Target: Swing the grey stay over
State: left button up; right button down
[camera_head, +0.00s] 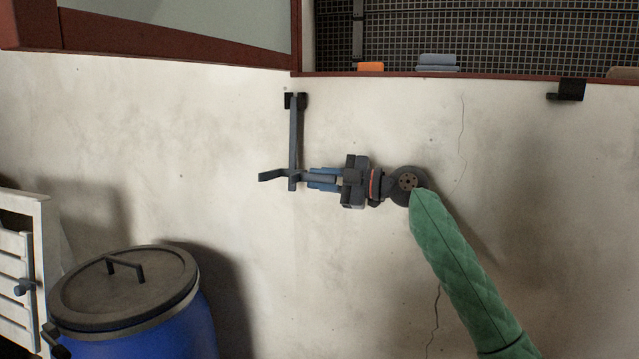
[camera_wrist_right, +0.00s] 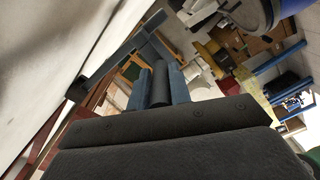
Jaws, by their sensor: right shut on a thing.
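The grey stay (camera_head: 294,135) hangs nearly upright against the pale wall, its top at a small black bracket (camera_head: 301,100) below the window frame. A short arm sticks out to the left at its lower end, and a grip stands out to the right. My right gripper (camera_head: 320,179) comes from the right and is shut on this grip. In the right wrist view the dark round grip (camera_wrist_right: 160,86) sits between the two blue fingers, with the stay's bar (camera_wrist_right: 108,62) beyond. My left gripper is not in view.
A second black bracket (camera_head: 571,90) is on the wall at the right, below the red-brown window ledge (camera_head: 480,77). A blue drum (camera_head: 165,335) with a grey lid stands at lower left, beside a white slatted panel (camera_head: 18,262). The wall between the brackets is clear.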

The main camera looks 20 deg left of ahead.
dwell(0.3)
jog(key=c, duration=1.3)
grip_release()
jog(key=d+p, duration=0.1)
jog(key=d, duration=0.6)
jog(key=shift+d, duration=0.4)
